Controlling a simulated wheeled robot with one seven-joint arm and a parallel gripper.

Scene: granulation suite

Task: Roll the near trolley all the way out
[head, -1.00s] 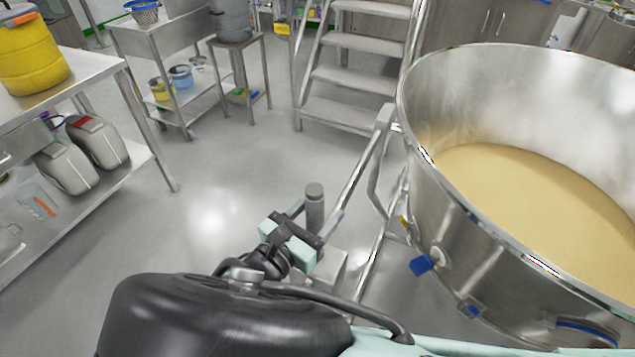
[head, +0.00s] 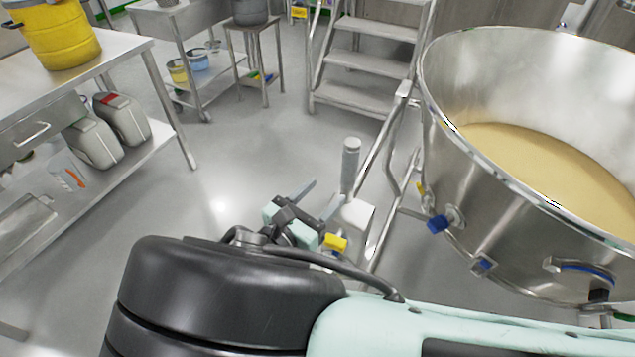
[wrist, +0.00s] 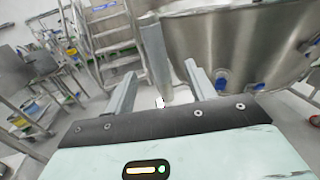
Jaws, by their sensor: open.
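The near trolley carries a large round steel bowl (head: 500,190) of pale yellow powder, at the right of the head view. A tubular steel handle frame (head: 383,128) stands on its left side. An upright grey post (head: 350,168) rises from a pale box-shaped base (head: 355,215) beside the frame; I cannot tell how they join. My gripper (head: 318,198) is open and empty, just left of and short of the post. In the wrist view the post (wrist: 154,58) stands ahead, between the lines of the open fingers, with the bowl (wrist: 235,50) behind it to the right.
A steel bench (head: 120,45) with a yellow drum (head: 60,35) and grey canisters (head: 122,118) on its shelf stands at left. Steel steps (head: 362,65) and a small stand (head: 255,50) are at the back. The floor (head: 225,165) between is clear.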

